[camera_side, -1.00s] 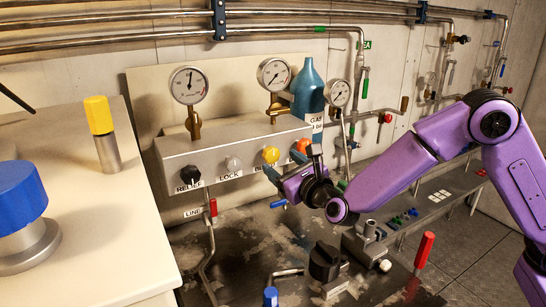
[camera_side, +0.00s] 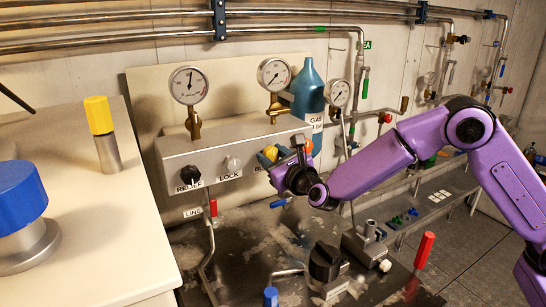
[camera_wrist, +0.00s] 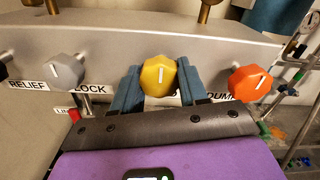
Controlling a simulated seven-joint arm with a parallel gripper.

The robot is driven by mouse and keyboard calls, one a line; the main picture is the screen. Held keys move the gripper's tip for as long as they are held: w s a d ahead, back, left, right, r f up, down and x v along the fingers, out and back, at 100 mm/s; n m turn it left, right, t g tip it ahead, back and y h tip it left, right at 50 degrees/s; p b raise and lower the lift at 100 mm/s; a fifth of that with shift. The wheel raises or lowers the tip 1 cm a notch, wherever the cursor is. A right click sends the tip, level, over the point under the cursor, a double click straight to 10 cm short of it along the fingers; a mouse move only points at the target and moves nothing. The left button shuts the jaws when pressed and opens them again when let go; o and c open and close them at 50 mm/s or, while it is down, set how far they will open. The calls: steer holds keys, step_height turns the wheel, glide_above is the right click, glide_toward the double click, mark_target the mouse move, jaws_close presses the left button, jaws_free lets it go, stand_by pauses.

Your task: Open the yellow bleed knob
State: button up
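The yellow bleed knob (camera_wrist: 159,77) is on the front of the grey panel (camera_side: 225,143), its white mark close to vertical in the wrist view. It also shows in the side view (camera_side: 270,153), partly covered by my gripper. My gripper (camera_wrist: 160,88) has its two blue-grey fingers apart, one on each side of the knob. The fingers are very close to the knob's sides; I cannot tell whether they touch it. The label under the knob is mostly hidden.
The grey lock knob (camera_wrist: 67,71) is to the left and the orange dump knob (camera_wrist: 250,84) close on the right. The black relief knob (camera_side: 190,175) is farther left. Gauges (camera_side: 189,85) stand above the panel. A red-handled lever (camera_side: 424,250) stands lower right.

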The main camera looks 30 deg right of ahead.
steer(key=shift+n, duration=0.3)
steer(key=n, duration=0.3)
steer(key=shift+n, duration=0.3)
steer(key=n, duration=0.9)
steer(key=shift+n, duration=2.3)
steer(key=o, duration=1.1)
